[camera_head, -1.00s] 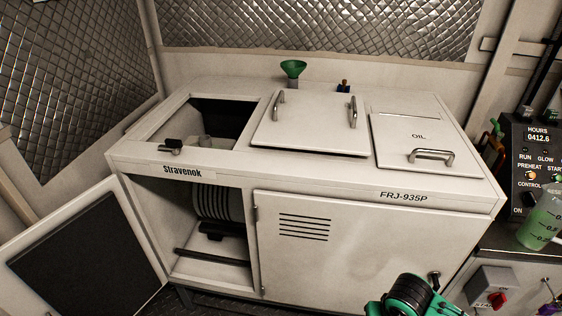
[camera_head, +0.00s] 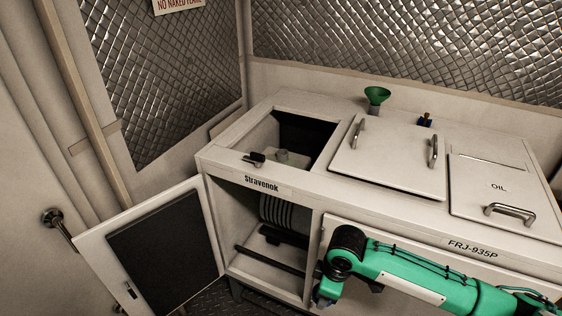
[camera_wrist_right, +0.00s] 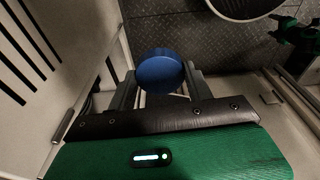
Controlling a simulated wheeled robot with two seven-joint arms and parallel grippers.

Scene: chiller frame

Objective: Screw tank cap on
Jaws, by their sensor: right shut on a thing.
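The blue round tank cap (camera_wrist_right: 160,72) is between the two fingers of my right gripper (camera_wrist_right: 163,88) in the right wrist view, and the gripper is shut on it. In the head view my green right arm comes in from the right, with its wrist low in front of the cabinet; the gripper (camera_head: 326,292) is small and mostly hidden there. A pale tank neck (camera_head: 283,155) stands inside the open hatch at the cabinet's top left, up and left of the gripper and apart from it. My left gripper is not in view.
The white cabinet (camera_head: 390,205) has its left front door (camera_head: 165,245) swung open. A dark latch (camera_head: 253,158) sits on the hatch's front edge. A green funnel (camera_head: 376,96) stands at the back. A pale round rim (camera_wrist_right: 245,8) shows above the floor in the wrist view.

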